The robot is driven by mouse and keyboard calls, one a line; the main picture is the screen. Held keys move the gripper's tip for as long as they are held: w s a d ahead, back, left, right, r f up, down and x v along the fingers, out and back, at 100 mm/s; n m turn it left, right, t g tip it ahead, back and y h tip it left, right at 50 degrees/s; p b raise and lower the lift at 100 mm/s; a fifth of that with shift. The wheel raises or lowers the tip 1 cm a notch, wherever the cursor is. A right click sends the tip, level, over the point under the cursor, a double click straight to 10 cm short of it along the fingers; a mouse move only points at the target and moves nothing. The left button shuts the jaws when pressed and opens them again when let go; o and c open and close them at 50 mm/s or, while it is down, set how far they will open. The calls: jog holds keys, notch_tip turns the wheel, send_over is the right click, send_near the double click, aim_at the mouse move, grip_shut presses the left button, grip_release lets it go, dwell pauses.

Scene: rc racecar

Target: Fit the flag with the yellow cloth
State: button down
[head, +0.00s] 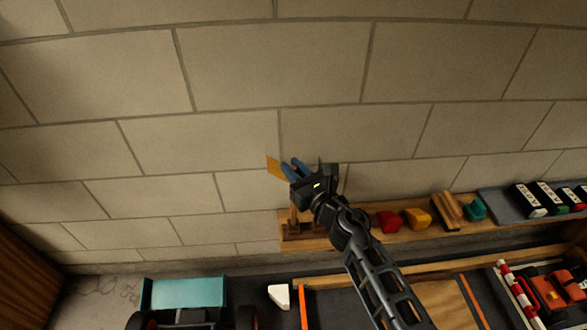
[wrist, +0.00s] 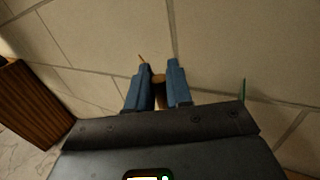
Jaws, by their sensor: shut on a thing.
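The yellow cloth (head: 273,166) shows beside my blue fingertips in the head view, and its thin edge (wrist: 141,58) shows past the left finger in the wrist view. My gripper (head: 292,169) is shut on the flag, raised in front of the block wall above the shelf. A round wooden piece (wrist: 159,79), seemingly the flag's stick, sits between the fingers in the wrist view. The stick's lower end is hidden. A car with a teal panel (head: 185,293) and black wheels stands at the lower left, partly cut off. I cannot see a flag socket on it.
A wooden stand (head: 293,229) is at the shelf's left end, with a green piece (head: 321,163) above, partly behind my gripper. Red (head: 389,222) and yellow (head: 418,218) blocks lie along the shelf. A white wedge (head: 279,296) lies below. The wall (head: 180,150) is close behind.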

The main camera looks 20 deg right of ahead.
jog(key=shift+f+b, duration=2)
jog(key=shift+f, duration=0.05)
jog(key=c, duration=0.9)
grip_release()
jog(key=shift+c, duration=0.2)
jog(key=s+d, duration=0.1)
jog(key=s, duration=0.6)
jog(key=shift+s+d+p, duration=0.15)
jog(key=shift+s+p, duration=0.2)
